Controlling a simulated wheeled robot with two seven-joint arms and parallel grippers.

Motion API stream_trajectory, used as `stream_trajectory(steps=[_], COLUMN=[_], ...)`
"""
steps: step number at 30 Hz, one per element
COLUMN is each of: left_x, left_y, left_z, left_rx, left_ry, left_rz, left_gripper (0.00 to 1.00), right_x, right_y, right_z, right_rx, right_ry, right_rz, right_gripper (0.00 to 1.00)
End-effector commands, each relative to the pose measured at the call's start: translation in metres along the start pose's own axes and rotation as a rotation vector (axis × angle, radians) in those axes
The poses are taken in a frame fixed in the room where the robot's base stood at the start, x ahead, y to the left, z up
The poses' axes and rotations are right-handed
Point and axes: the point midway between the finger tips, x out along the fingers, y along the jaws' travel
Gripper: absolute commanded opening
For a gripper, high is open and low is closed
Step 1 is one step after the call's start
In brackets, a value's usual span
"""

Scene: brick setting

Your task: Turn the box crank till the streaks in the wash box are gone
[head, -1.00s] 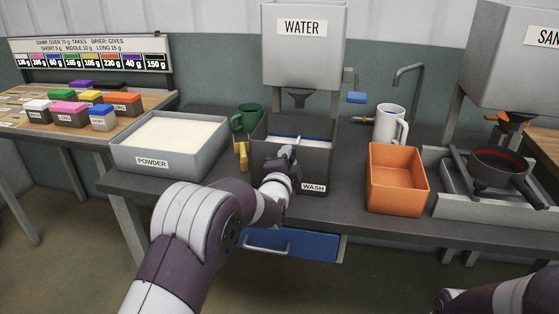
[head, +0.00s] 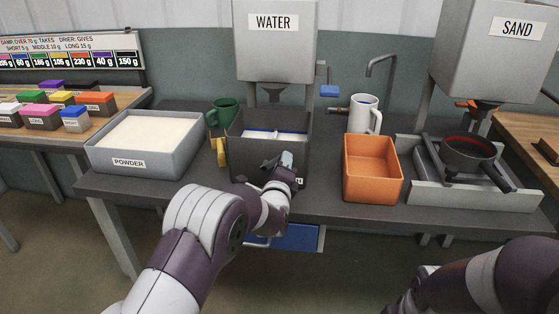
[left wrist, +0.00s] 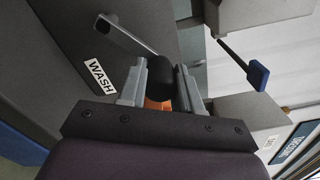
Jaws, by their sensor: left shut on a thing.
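The dark wash box (head: 240,160) stands on the table under the water hopper. Inside it I see pale white material with a blue strip; I cannot make out streaks clearly. Its front shows in the left wrist view (left wrist: 165,22) with the WASH label. The grey crank arm (left wrist: 124,36) runs from that face to a dark knob (left wrist: 172,82). My left gripper (head: 285,162) is at the box's front right, and in the left wrist view its fingers (left wrist: 165,75) are shut on the crank knob. My right gripper is out of view; only its arm shows at lower right.
A powder tray (head: 185,158) and green mug (head: 225,113) stand left of the box. An orange bin (head: 372,190), white mug (head: 363,115) and pan (head: 468,153) stand right. The water hopper (head: 275,50) hangs above. A blue drawer (head: 298,237) is below.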

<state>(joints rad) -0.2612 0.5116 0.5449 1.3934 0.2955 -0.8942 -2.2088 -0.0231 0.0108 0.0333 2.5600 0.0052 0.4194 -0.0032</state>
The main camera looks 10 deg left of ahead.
Motion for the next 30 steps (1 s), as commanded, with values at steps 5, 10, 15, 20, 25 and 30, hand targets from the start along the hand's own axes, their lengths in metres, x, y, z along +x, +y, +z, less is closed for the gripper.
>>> stream_trajectory(steps=[5, 10, 15, 20, 25, 30], left_x=[-0.0001, -0.0001, -0.0001, -0.0001, -0.0001, -0.0001], left_y=[0.0012, 0.0021, 0.0023, 0.0024, 0.0024, 0.0023], left_z=[-0.003, -0.0038, -0.0039, -0.0039, -0.0038, -0.0036], left_rx=[0.04, 0.054, 0.056, 0.055, 0.054, 0.054], left_ry=[0.001, 0.0, 0.0, 0.0, 0.0, 0.0], left_rz=[0.001, 0.001, 0.001, 0.001, 0.001, 0.001], left_gripper=[0.0, 0.0, 0.0, 0.0, 0.59, 0.59], right_x=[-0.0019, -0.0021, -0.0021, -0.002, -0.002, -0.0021], right_y=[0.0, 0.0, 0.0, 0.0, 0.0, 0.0], right_z=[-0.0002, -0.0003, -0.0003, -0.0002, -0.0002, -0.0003], right_rx=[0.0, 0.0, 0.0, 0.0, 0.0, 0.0], right_ry=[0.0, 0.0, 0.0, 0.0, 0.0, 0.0], right_rz=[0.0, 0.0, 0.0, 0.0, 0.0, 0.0], right_gripper=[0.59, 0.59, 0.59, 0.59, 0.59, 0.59])
